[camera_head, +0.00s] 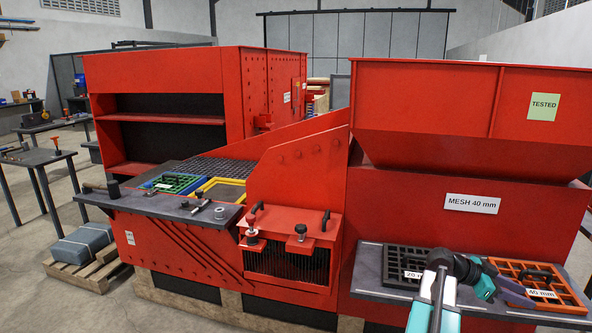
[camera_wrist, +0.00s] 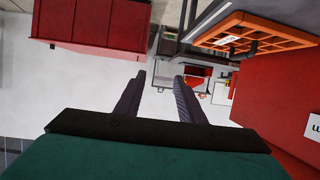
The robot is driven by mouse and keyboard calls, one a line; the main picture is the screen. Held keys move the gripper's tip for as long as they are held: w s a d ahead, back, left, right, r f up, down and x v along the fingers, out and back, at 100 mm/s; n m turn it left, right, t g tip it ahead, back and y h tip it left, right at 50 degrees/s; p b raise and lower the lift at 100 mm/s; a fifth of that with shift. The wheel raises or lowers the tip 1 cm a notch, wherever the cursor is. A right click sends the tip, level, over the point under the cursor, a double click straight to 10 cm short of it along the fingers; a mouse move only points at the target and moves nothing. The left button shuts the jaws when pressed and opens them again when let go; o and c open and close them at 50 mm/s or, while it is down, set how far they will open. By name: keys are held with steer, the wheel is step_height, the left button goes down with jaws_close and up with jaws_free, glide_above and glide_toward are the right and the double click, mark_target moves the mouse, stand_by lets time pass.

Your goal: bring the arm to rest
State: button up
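My arm reaches over the shelf at the lower right of the head view. My gripper (camera_head: 512,291) is in front of the orange 40 mm mesh (camera_head: 556,283), which lies on the dark right shelf (camera_head: 374,259). In the wrist view my gripper (camera_wrist: 160,82) shows two dark fingers held apart with nothing between them. The orange mesh also shows in the wrist view (camera_wrist: 262,34), at the upper right and apart from the fingers. Part of the orange mesh is hidden behind my gripper in the head view.
A dark 20 mm mesh (camera_head: 398,262) lies left of my arm on the same shelf. The red machine (camera_head: 420,190) rises behind it. Green (camera_head: 178,183) and yellow (camera_head: 222,190) framed meshes lie by the left shelf (camera_head: 150,203).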

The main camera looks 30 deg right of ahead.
steer(key=w+a+f+n+t+h+b, duration=0.1)
steer(key=w+a+f+n+t, duration=0.3)
steer(key=w+f, duration=0.65)
steer(key=w+a+f+n+t+b, duration=0.15)
steer(key=w+a+f+n, duration=0.25)
steer(key=w+a+f, duration=1.2)
steer(key=s+a+f+n+y+b, duration=0.15)
steer(key=a+f+n, duration=0.25)
steer(key=a+f, duration=0.85)
steer(key=s+a+f+n+y+b, duration=0.1)
steer(key=a+f+n+y, duration=0.25)
steer(key=a+f, duration=0.9)
steer(key=s+a+f+n+y, duration=0.2)
steer(key=s+a+n, duration=0.1)
steer(key=a, duration=0.5)
steer(key=s+a+f+n+y, duration=0.2)
steer(key=s+a+n, duration=0.2)
steer(key=a, duration=0.4)
steer(key=s+a+f+n+g+y+b, duration=0.1)
steer(key=s+a+f+n+y, duration=0.1)
steer(key=s+a+n, duration=0.2)
steer(key=s+a, duration=0.2)
steer(key=a, duration=0.2)
steer(key=shift+c, duration=0.6)
